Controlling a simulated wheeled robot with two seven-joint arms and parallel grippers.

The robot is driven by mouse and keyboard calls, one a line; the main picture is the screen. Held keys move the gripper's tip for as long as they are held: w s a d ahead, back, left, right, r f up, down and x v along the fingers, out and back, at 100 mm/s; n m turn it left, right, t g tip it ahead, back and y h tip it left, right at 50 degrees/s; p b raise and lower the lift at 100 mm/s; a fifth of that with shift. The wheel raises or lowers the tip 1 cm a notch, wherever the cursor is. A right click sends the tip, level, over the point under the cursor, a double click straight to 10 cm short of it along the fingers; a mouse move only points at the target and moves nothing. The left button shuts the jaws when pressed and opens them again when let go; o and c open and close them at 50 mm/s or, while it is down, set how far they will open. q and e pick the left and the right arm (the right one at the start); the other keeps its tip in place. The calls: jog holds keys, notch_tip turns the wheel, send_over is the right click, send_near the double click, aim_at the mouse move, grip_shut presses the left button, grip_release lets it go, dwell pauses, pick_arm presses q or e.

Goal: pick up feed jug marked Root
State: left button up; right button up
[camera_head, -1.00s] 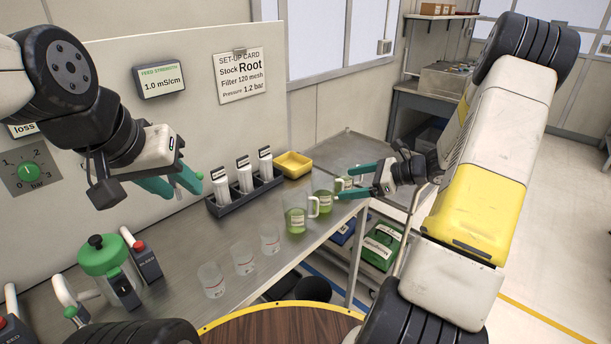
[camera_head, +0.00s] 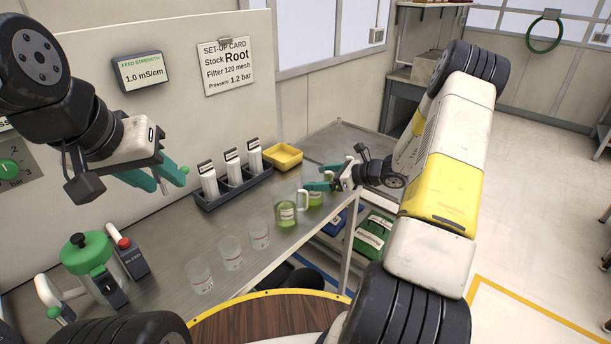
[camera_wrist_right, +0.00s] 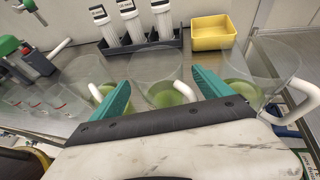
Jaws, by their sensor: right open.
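Several clear feed jugs with green liquid and white handles stand at the right end of the bench. One jug (camera_head: 286,214) is plain in the head view; another (camera_head: 316,198) is partly covered by my right gripper (camera_head: 313,178). The wrist view shows a left jug (camera_wrist_right: 84,72), a middle jug (camera_wrist_right: 150,70) and a right jug (camera_wrist_right: 262,62). My right gripper is open, its teal fingers either side of the middle jug's handle (camera_wrist_right: 186,82), with no visible grip. I cannot read which jug is marked Root. My left gripper (camera_head: 168,181) is open and empty above the bench.
A rack of white filters (camera_head: 233,186) and a yellow tray (camera_head: 283,156) stand behind the jugs. Several empty beakers (camera_head: 231,253) stand along the front edge. A green-lidded pot (camera_head: 88,258) is at left. The set-up card (camera_head: 225,66) reads Root.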

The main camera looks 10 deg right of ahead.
jog(key=x, duration=0.3)
jog(key=c, duration=1.7)
